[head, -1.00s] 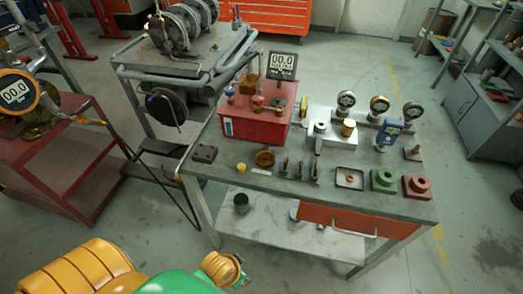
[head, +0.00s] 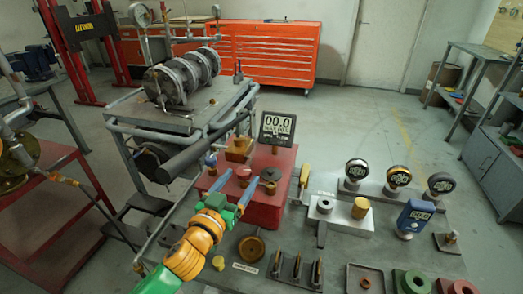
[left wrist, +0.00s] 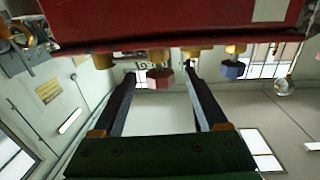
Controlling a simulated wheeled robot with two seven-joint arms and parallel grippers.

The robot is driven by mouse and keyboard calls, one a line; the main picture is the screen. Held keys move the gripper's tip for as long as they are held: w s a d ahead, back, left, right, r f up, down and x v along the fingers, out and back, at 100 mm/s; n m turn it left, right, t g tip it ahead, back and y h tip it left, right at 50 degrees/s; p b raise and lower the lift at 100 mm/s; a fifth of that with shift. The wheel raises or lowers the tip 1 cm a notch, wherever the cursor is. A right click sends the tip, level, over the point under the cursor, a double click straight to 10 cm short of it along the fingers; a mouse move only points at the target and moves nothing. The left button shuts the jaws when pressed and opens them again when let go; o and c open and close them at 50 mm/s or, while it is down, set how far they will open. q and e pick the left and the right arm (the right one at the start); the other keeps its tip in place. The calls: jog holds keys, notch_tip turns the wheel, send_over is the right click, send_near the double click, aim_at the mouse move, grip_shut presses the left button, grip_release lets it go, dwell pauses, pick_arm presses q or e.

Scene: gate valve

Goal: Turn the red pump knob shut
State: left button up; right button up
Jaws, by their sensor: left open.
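The red knob (head: 243,172) stands on top of the red pump box (head: 264,214), between a blue knob and a black knob (head: 271,175). My left gripper (head: 231,182) reaches up from below at the near side of the box, open, with its fingers pointing at the red knob. In the left wrist view the scene is inverted; the red knob (left wrist: 160,76) shows between the two open fingers (left wrist: 160,80), and the blue knob (left wrist: 232,69) lies to the right. Contact with the red knob cannot be told. My right gripper is not in view.
A display reading 00.0 (head: 277,128) rises behind the knobs. A silver block (head: 335,213), several gauges and a blue meter (head: 414,215) stand to the right on the grey bench. A brown dish (head: 251,248) lies in front of the box.

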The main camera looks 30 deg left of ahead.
aim_at(243, 170)
pick_arm(q)
jog(key=shift+w+a+r, duration=0.1)
jog(key=shift+w, duration=0.4)
jog(key=shift+w+r, duration=0.2)
jog(key=shift+r, duration=0.1)
jog(key=shift+w+r+p, duration=0.35)
jog(key=shift+w+r, duration=0.05)
jog(key=shift+w, duration=0.25)
jog(key=w, duration=0.2)
jog(key=shift+w+a+f, duration=0.25)
jog(key=shift+w+f, duration=0.2)
jog(key=shift+w, duration=0.25)
jog(key=shift+s, duration=0.2)
jog(key=shift+c, duration=0.3)
grip_shut()
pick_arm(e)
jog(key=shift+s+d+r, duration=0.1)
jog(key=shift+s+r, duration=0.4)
